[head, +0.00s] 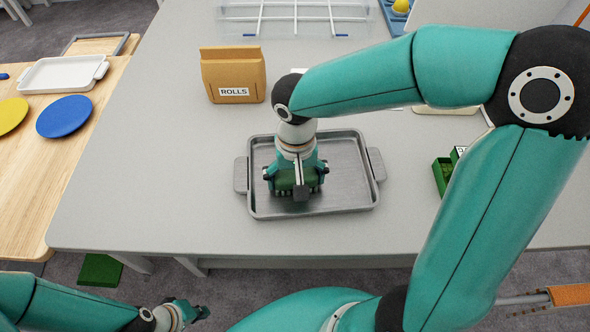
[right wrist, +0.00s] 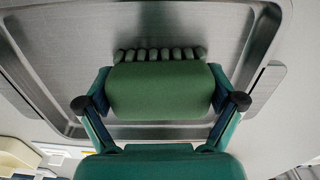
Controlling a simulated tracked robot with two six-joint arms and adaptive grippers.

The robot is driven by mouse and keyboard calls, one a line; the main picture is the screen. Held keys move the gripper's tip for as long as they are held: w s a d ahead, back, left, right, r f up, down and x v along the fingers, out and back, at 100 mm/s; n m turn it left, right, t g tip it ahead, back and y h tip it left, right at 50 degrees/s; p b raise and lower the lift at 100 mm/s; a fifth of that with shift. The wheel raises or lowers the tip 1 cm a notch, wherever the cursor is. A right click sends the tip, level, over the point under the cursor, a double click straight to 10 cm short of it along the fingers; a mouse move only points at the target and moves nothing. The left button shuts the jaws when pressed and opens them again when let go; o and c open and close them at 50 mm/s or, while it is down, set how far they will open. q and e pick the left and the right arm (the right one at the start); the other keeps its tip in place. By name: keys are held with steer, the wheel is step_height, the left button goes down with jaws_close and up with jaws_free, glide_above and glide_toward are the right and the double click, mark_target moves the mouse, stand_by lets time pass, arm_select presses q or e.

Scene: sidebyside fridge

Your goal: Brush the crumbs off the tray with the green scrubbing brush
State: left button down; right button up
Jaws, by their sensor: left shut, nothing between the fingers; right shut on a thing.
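A grey metal tray (head: 345,170) with two side handles lies on the grey table. My right gripper (head: 296,178) is over the left part of the tray, pointing down, and is shut on the green scrubbing brush (head: 285,180). In the right wrist view the brush (right wrist: 160,90) sits between the two fingers, its bristles towards the tray floor (right wrist: 90,50). I cannot tell for sure whether the bristles touch the tray. No crumbs can be made out on the bare parts of the tray. My left gripper (head: 190,312) is shut and empty, low at the bottom left, away from the table.
A brown ROLLS bag (head: 233,75) stands behind the tray. A green box (head: 443,172) is to its right, partly behind my right arm. A wooden table (head: 35,170) at left holds a white tray (head: 62,74) and a blue plate (head: 64,117). Table left of the tray is clear.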

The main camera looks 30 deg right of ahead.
steer(key=shift+r, duration=0.1)
step_height(320, 180, up, 6)
steer(key=p, duration=0.4)
steer(key=shift+p, duration=0.4)
stand_by(0.4)
